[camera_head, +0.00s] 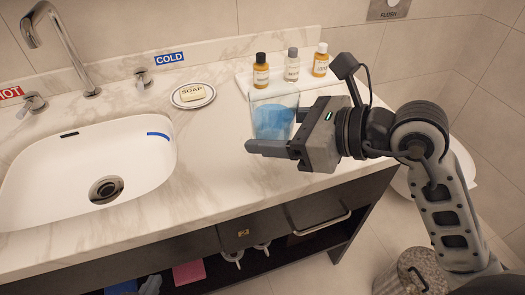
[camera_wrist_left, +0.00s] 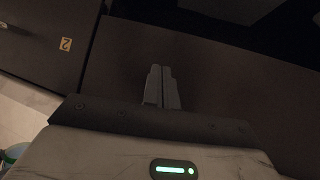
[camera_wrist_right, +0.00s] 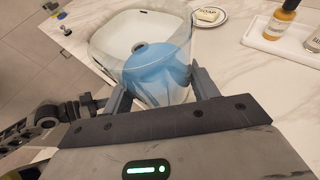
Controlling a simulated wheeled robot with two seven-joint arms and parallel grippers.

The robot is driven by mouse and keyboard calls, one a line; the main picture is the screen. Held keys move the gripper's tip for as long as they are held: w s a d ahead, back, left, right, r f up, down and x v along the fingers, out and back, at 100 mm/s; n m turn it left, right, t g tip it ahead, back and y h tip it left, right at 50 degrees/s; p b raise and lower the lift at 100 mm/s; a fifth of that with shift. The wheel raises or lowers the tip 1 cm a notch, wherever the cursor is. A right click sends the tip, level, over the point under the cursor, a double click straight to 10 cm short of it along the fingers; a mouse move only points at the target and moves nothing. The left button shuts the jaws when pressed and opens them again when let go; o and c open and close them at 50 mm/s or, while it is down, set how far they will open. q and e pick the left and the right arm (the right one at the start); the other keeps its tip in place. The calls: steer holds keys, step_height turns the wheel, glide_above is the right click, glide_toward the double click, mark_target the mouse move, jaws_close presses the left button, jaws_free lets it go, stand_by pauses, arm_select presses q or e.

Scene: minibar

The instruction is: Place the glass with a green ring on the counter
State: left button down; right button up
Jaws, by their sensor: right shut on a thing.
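A clear glass (camera_head: 273,118) with a blue, cloth-like or liquid-like lower part is held by my right gripper (camera_head: 280,132). It is over the marble counter (camera_head: 225,150), just in front of the bottle tray. I cannot tell whether its base touches the counter. In the right wrist view the glass (camera_wrist_right: 155,45) stands between the two fingers of that gripper (camera_wrist_right: 160,85). I make out no green ring on it. My left gripper (camera_wrist_left: 162,88) is shut and empty in front of a dark cabinet front; the head view does not show it.
A white sink (camera_head: 75,175) fills the counter's left. A soap dish (camera_head: 190,101) lies behind and left of the glass. Several bottles stand on a white tray (camera_head: 243,82) at the back. A metal bin (camera_head: 415,270) stands on the floor. The counter's front centre is clear.

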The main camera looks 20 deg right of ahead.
steer(key=w+f, duration=0.4)
steer(key=w, duration=0.1)
steer(key=w+d+f+b, duration=0.1)
steer(key=w+f, duration=0.1)
steer(key=w, duration=0.1)
steer(key=shift+w+f, duration=0.1)
steer(key=shift+f, duration=0.05)
steer(key=shift+w+f, duration=0.65)
steer(key=shift+f, duration=1.65)
steer(key=shift+f, duration=0.1)
steer(key=o, duration=0.7)
steer(key=shift+f+b, duration=0.15)
steer(key=shift+b, duration=0.2)
steer(key=o, duration=0.4)
